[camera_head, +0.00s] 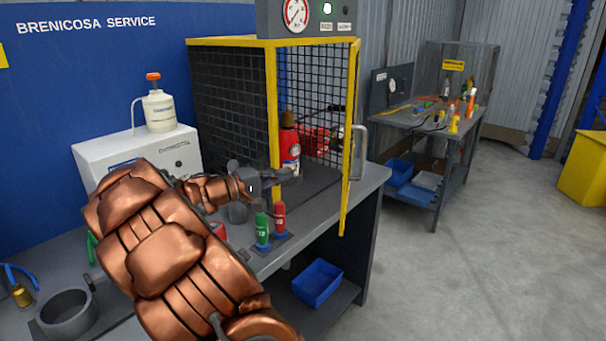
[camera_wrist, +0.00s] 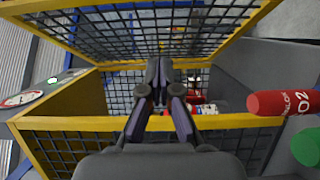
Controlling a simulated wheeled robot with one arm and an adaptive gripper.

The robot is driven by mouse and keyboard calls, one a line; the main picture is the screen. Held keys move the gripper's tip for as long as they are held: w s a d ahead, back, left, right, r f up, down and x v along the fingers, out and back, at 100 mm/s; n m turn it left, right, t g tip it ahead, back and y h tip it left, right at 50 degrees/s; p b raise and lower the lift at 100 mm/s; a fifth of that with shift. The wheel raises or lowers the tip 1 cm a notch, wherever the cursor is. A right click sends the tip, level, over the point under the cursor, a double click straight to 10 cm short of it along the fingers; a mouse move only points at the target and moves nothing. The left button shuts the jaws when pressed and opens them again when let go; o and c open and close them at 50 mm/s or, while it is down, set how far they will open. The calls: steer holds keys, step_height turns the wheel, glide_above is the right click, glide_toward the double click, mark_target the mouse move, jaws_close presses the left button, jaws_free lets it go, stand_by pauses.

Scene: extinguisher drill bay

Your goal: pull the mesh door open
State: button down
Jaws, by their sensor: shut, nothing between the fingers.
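The mesh door (camera_head: 348,140) has a yellow frame and stands swung out from the cage (camera_head: 228,95), nearly edge-on in the head view. Its lower corner hangs past the bench edge. A grey handle (camera_head: 359,150) is on its right side. In the wrist view the door (camera_wrist: 165,28) spans the top as a slanted mesh panel. My gripper (camera_head: 290,174) is shut and empty, at the front opening left of the door and apart from the handle. The gripper (camera_wrist: 158,68) points into the cage.
Small green (camera_head: 262,231) and red (camera_head: 280,218) cylinders stand on the bench just below my gripper. A gauge box (camera_head: 300,18) sits on top of the cage. A blue bin (camera_head: 316,283) is underneath. The floor (camera_head: 470,285) to the right is clear.

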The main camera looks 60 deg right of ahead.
steer(key=s+a+p+x, duration=0.1)
steer(key=s+p+x, duration=0.1)
steer(key=x, duration=0.9)
steer(key=shift+s+p, duration=0.45)
steer(key=shift+p, duration=0.05)
steer(key=shift+s+d+b, duration=0.1)
steer(key=shift+d+b, duration=0.1)
steer(key=shift+b, duration=0.1)
